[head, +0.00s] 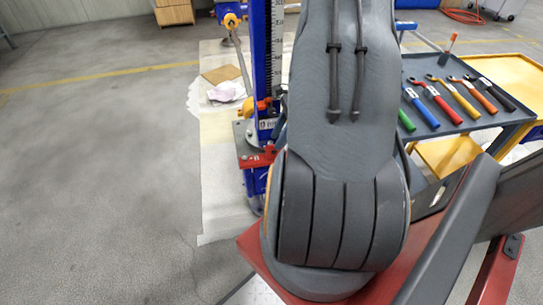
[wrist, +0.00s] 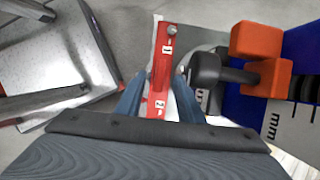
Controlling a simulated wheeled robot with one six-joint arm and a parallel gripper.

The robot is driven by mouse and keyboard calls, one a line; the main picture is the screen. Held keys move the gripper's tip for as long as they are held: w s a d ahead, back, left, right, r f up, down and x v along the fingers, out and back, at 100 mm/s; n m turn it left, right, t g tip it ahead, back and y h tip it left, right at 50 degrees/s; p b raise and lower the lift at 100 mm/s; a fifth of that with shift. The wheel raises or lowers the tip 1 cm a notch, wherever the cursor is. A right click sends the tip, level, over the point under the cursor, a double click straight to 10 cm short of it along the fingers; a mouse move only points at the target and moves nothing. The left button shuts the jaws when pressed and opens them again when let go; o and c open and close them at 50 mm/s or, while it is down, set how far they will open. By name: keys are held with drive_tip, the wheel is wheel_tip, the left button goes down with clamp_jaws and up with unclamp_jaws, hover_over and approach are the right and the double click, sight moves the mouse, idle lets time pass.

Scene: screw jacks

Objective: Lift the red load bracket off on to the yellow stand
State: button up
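The red load bracket (head: 257,160) sits low on the blue screw jack (head: 263,50) in the head view. In the wrist view the bracket (wrist: 163,68) is a narrow red bar with white labels 1 and 2. My gripper (wrist: 159,80) is open, with one blue-grey finger on each side of the bar and visible gaps beside it. I cannot tell whether the fingertips are level with the bar or above it. My arm hides my gripper in the head view. I cannot surely pick out the yellow stand; a yellow surface (head: 512,78) shows at the right.
An orange block (wrist: 258,45) and a dark grey handle (wrist: 205,70) stand close right of my gripper. A tool tray (head: 470,115) with several coloured wrenches is at the right. A pale mat (head: 222,215) lies around the jack. The floor at left is clear.

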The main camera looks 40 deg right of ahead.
drive_tip(key=shift+x, duration=2.35)
drive_tip(key=shift+d, duration=0.1)
clamp_jaws()
